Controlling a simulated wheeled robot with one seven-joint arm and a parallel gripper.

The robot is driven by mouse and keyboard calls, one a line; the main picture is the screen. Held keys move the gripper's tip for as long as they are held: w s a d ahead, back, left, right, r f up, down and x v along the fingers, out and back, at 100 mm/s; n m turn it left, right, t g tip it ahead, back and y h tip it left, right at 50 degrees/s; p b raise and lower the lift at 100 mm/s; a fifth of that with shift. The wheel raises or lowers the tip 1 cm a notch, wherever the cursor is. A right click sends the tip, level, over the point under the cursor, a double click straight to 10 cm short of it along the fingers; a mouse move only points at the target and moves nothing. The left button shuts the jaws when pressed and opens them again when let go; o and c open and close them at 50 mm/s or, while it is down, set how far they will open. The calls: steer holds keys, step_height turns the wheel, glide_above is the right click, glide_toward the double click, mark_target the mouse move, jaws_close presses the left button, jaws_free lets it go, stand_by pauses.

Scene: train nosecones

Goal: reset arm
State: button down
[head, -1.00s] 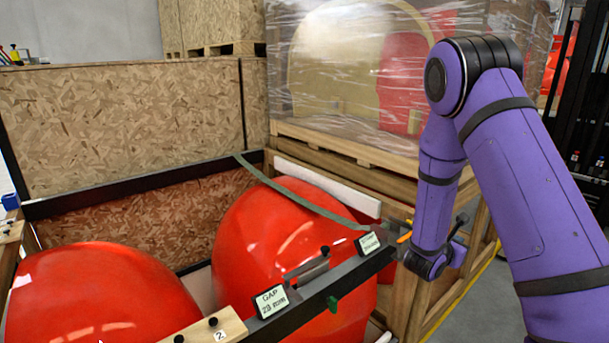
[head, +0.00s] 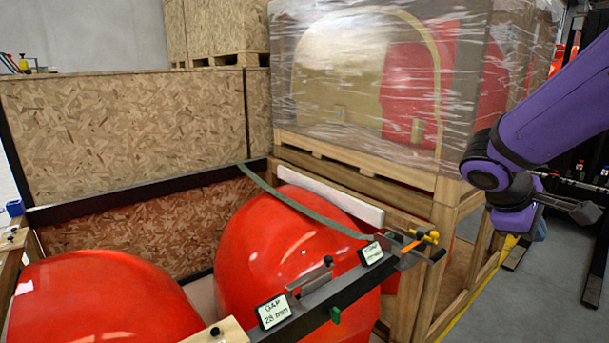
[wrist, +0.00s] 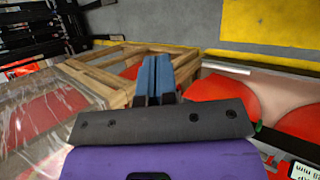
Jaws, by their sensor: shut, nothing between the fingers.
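My purple arm reaches in from the right edge of the head view. My gripper (head: 585,210) is at the right, beyond the wooden crate frame and apart from the red nosecones. In the wrist view my gripper (wrist: 156,72) shows as two blue-grey fingers side by side, shut with nothing between them. Two glossy red nosecones, one at the left (head: 90,300) and one in the middle (head: 290,255), sit in the open crate. A green strap (head: 300,208) lies over the middle one.
A dark bar (head: 325,297) with a "GAP 28 mm" display (head: 273,311) spans the front. A film-wrapped crate (head: 375,75) stands behind. Black racking (head: 595,265) is at the right. Grey floor (head: 550,265) lies clear between.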

steer(key=s+a+r+m+t+y, duration=0.5)
steer(key=s+a+r+m+y, duration=0.1)
steer(key=s+a, duration=0.5)
steer(key=shift+s+a+r+y, duration=0.35)
steer(key=shift+a+r+y, duration=0.35)
steer(key=shift+a+y, duration=0.55)
steer(key=shift+d, duration=0.15)
stand_by(0.5)
